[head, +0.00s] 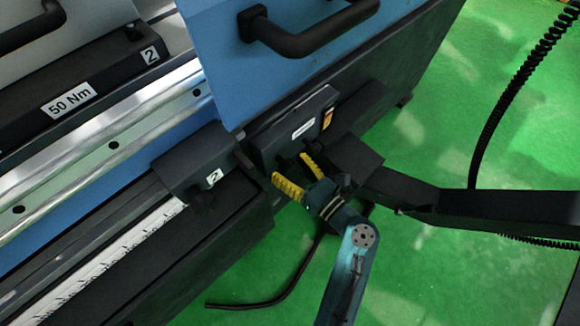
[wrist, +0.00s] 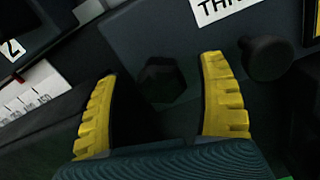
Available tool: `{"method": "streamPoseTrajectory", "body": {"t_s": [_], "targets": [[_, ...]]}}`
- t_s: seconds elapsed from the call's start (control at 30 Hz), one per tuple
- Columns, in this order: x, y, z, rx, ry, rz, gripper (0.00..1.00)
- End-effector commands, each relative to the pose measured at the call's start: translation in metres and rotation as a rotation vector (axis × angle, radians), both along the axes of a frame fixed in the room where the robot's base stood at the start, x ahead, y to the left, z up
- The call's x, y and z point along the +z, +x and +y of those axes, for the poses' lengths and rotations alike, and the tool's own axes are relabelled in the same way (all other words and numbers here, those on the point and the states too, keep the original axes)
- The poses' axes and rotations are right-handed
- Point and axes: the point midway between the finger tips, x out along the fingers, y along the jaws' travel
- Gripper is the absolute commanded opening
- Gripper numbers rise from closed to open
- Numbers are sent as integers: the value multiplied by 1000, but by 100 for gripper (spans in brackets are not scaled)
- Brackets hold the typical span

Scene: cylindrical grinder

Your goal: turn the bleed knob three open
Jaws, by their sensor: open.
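A dark box (head: 290,128) with a small white label is mounted on the machine's end below the blue cover. In the wrist view a dark hexagonal knob (wrist: 162,80) sits on its face between my fingers. A dark round knob (wrist: 267,57) stands to its right, outside the right finger. A white label (wrist: 222,8), cut off after "THR", is above them. I cannot tell for certain which knob is bleed knob three. My gripper (head: 291,168) is open, its yellow fingers pointing at the box. In the wrist view the fingers (wrist: 160,68) lie either side of the hexagonal knob, with visible gaps.
A dark block marked 2 (head: 198,160) and a white scale (head: 125,245) lie left of my gripper. A blue cover with a black handle (head: 310,38) rises above the box. A black hose (head: 290,285) hangs below. Green floor (head: 430,150) is open at the right.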

Motion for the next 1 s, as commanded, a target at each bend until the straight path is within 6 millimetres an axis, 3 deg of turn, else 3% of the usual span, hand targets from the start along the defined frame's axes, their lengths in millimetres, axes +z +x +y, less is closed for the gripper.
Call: {"method": "streamPoseTrajectory", "body": {"t_s": [0.03,0.3,0.4,1.0], "targets": [[0,0,0,0,0,0,73],[0,0,0,0,0,0,22],[0,0,0,0,0,0,8],[2,-1,0,0,-110,-97,8]]}}
